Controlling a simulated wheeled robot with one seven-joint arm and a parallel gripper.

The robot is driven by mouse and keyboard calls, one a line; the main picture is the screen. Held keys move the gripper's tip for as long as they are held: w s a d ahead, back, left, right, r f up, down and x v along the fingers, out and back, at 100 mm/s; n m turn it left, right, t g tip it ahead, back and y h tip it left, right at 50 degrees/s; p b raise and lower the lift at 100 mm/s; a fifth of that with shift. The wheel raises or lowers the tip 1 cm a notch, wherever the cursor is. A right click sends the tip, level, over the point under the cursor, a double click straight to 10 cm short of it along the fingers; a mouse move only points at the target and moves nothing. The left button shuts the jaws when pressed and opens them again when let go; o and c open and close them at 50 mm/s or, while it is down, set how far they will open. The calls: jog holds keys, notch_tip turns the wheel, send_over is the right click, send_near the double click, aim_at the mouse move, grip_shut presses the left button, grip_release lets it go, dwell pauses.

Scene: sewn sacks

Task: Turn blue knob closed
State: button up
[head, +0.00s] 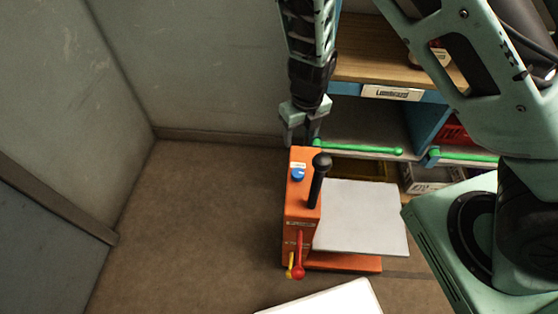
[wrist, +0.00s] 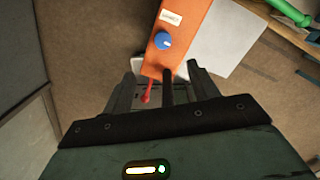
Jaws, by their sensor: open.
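The blue knob (head: 298,175) sits on the top face of an orange machine (head: 300,215), below a small white label. In the wrist view the blue knob (wrist: 163,41) shows a short white mark, just beyond my fingers. My gripper (head: 306,130) is above the machine's far end in the head view, apart from the knob. In the wrist view my gripper (wrist: 160,75) has its two dark fingers spread, with nothing held between them. A black-handled lever (head: 319,180) stands up beside the knob. A red lever (head: 298,258) and a yellow one (head: 290,262) are on the machine's near end.
A white plate (head: 362,218) is attached at the machine's right. A shelf (head: 375,125) with green rails and bins stands behind. Grey walls (head: 60,90) are at the left and back. The brown floor left of the machine is clear.

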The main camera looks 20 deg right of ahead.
jog(key=n+b, duration=0.1)
jog(key=b, duration=0.1)
send_near(298, 172)
notch_tip(298, 172, down, 9)
jog(key=shift+w+a, duration=0.1)
jog(key=shift+a, duration=0.05)
dwell(0.3)
jog(key=c, duration=1)
